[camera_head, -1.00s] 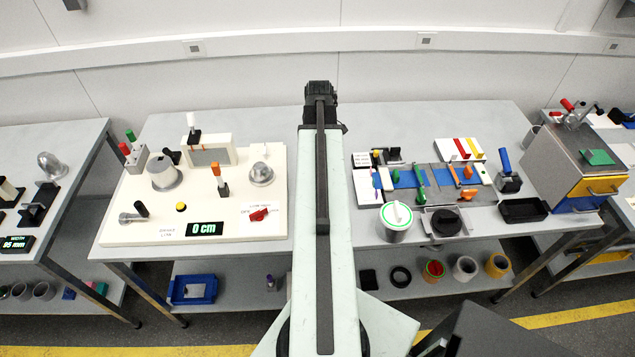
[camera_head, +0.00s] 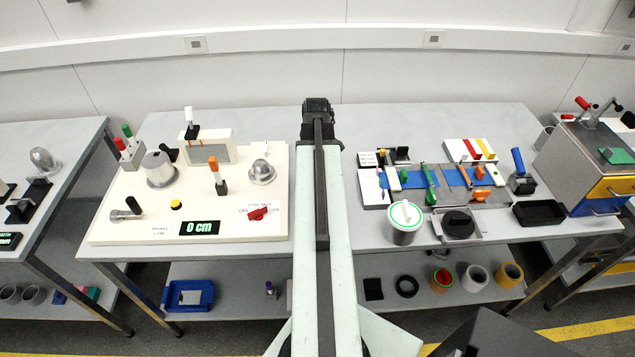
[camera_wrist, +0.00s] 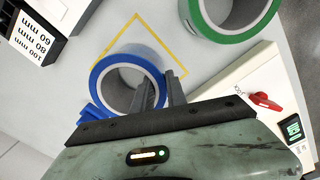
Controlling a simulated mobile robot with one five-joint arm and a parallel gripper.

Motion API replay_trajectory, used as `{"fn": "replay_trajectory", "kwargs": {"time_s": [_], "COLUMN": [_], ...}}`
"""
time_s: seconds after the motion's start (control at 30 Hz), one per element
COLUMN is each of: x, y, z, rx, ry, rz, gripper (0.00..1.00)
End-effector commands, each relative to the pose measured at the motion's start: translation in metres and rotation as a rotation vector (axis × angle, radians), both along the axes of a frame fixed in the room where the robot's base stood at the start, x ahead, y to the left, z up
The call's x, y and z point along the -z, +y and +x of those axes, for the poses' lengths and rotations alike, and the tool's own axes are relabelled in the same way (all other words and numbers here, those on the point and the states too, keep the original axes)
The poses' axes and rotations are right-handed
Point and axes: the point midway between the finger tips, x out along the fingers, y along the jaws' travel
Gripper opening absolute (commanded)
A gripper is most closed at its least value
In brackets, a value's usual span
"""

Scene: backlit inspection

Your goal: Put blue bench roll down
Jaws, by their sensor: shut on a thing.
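The blue bench roll (camera_wrist: 101,72) is a blue ring with a grey core, in the wrist view. My gripper (camera_wrist: 163,90) is shut on the right side of its wall, with one finger inside the ring and one outside. The roll overlaps a yellow square outline (camera_wrist: 111,39) on the pale bench top; I cannot tell if it touches the surface. In the head view my gripper (camera_head: 318,108) is at the far end of the arm, over the back of the bench (camera_head: 270,122), and the roll is hidden there.
A green roll (camera_wrist: 215,33) lies close by at the top of the wrist view. A box with mm labels (camera_wrist: 32,40) is at the left. A white panel with a red knob (camera_wrist: 265,101) is at the right. Pale bench shows between them.

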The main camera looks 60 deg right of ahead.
Motion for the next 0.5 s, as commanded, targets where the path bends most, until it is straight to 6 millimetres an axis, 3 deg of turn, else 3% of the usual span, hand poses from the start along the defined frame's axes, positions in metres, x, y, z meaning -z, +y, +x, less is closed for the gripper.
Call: {"fn": "replay_trajectory", "kwargs": {"time_s": [0.03, 0.4, 0.43, 0.5], "x": [0.0142, 0.0144, 0.0144, 0.0131], "y": [-0.0001, -0.0004, -0.0003, -0.0005], "z": [-0.0001, -0.0005, -0.0005, -0.0006], "rx": [0.000, 0.001, 0.001, 0.001], "ry": [0.000, 0.000, 0.000, 0.000], "rz": [0.000, 0.000, 0.000, 0.000], "gripper": [0.00, 0.00, 0.20, 0.39]}}
